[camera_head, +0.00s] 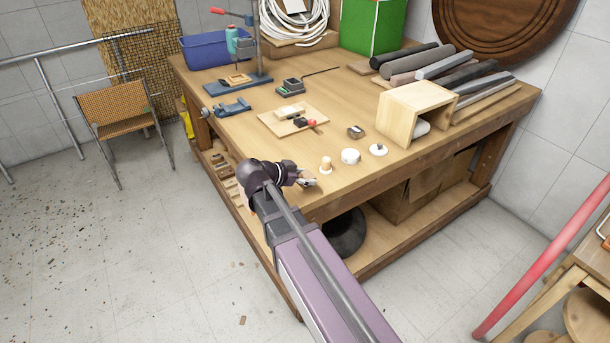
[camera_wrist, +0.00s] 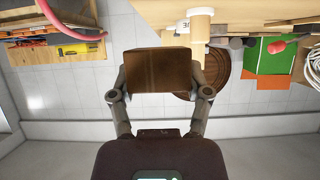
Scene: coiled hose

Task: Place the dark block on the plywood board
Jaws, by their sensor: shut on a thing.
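My gripper (camera_wrist: 160,82) is shut on a dark brown block (camera_wrist: 158,68), held between its two fingers in the wrist view. In the head view my gripper (camera_head: 306,182) is at the front left edge of the workbench; the block cannot be made out clearly there. The plywood board (camera_head: 275,126) lies flat on the bench, beyond my gripper and apart from it. A pale block (camera_head: 290,111) and a small red and black item (camera_head: 304,122) lie on the board.
On the workbench (camera_head: 340,90), a wooden peg (camera_head: 326,164), a white roll (camera_head: 350,156) and a white disc (camera_head: 378,150) stand near the front edge. A small brown item (camera_head: 355,131) lies behind them. An open wooden box (camera_head: 397,117) stands to the right.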

